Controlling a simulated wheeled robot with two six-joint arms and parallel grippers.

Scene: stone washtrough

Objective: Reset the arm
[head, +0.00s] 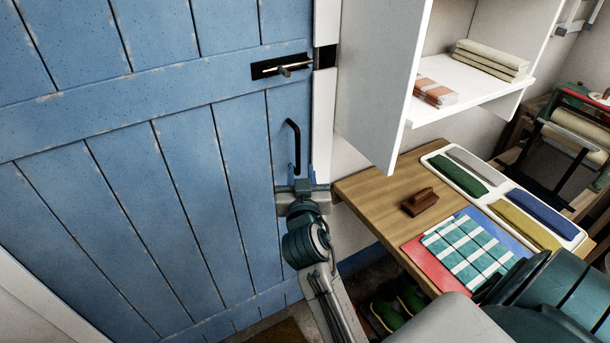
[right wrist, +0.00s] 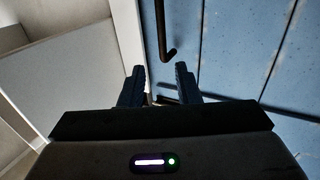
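My right arm rises from the bottom of the head view, with its gripper (head: 301,188) in front of the blue door (head: 190,190), near the door's right edge. The black door handle (head: 295,142) stands just above the gripper in that view. In the right wrist view, the two dark fingers (right wrist: 160,85) are apart with nothing seen held between them. The handle (right wrist: 162,30) ends just beyond the fingertips there, apart from them as far as I can tell. My left gripper is not in view.
A metal bolt (head: 285,69) sits on the door. A white cabinet (head: 375,85) with folded cloths stands right of it. Below, a wooden table (head: 375,190) holds a brown brush (head: 419,202), a checked cloth (head: 468,247) and a divided tray (head: 436,157). Green shoes (head: 398,304) lie under it.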

